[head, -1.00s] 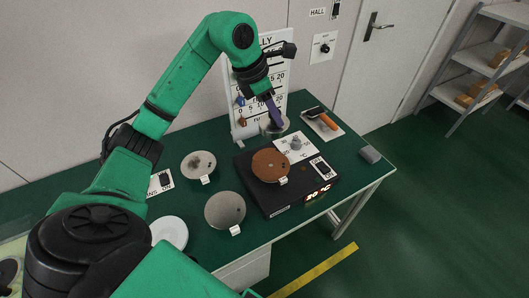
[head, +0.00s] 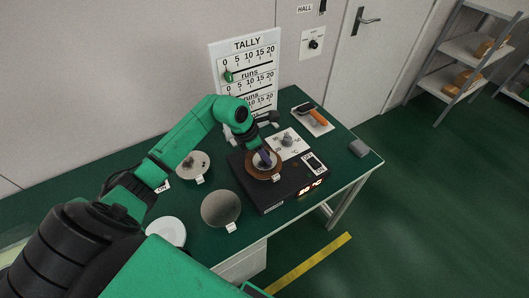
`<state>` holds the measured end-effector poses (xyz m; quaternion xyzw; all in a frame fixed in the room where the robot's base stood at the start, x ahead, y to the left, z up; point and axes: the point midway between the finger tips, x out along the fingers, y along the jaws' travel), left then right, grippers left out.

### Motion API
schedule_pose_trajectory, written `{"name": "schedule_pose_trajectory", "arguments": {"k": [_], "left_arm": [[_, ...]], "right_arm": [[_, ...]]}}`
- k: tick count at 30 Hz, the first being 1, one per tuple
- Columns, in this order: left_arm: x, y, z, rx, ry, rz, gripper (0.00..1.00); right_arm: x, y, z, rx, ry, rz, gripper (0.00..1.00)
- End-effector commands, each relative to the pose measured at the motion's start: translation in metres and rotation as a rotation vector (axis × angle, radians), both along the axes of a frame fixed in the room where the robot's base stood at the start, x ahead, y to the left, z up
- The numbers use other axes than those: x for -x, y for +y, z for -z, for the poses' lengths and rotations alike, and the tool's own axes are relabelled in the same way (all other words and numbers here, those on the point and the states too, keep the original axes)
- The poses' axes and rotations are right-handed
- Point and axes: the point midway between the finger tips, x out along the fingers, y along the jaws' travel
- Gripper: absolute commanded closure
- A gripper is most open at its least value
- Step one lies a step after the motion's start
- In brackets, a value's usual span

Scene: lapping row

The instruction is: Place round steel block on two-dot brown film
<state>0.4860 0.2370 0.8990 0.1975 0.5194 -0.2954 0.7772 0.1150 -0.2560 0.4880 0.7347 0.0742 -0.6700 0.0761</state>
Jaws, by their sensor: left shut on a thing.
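My left gripper (head: 265,156) is over the round brown film (head: 262,178) on the black heating box (head: 295,198). It is shut on the round steel block (head: 267,163), which shows as a grey shape between the fingers and the film. The fingers hide part of the block. I cannot tell whether the block touches the film. The film has a small white tag (head: 277,178) at its front edge, and its dots are too small to read. My right gripper is not in view.
Two grey discs, one speckled (head: 193,164) and one plain (head: 221,207), lie left of the box. A white disc (head: 166,232) is further front.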

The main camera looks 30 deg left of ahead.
Motion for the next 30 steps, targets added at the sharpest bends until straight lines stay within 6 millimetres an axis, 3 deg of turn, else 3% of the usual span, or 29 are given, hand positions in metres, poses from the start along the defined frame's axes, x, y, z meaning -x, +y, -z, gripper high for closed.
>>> {"name": "schedule_pose_trajectory", "arguments": {"k": [3, 4, 6, 14, 20, 30], "left_arm": [[-0.001, 0.000, 0.002, 0.002, -0.005, 0.000, 1.00], [0.000, 0.000, 0.002, 0.001, 0.001, 0.000, 0.50], [0.000, 0.000, 0.002, 0.001, 0.001, 0.000, 0.31], [0.000, 0.000, 0.002, 0.001, 0.001, 0.000, 0.31], [0.002, 0.004, -0.011, -0.002, -0.003, 0.000, 0.31], [0.027, 0.025, -0.087, -0.004, -0.004, 0.000, 0.31]], "right_arm": [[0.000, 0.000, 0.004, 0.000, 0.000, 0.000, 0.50], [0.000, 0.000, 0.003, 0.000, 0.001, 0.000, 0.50], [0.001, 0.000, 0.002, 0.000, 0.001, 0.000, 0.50], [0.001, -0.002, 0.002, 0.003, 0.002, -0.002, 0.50], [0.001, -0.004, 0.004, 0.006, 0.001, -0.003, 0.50], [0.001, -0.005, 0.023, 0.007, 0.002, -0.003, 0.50]]}}
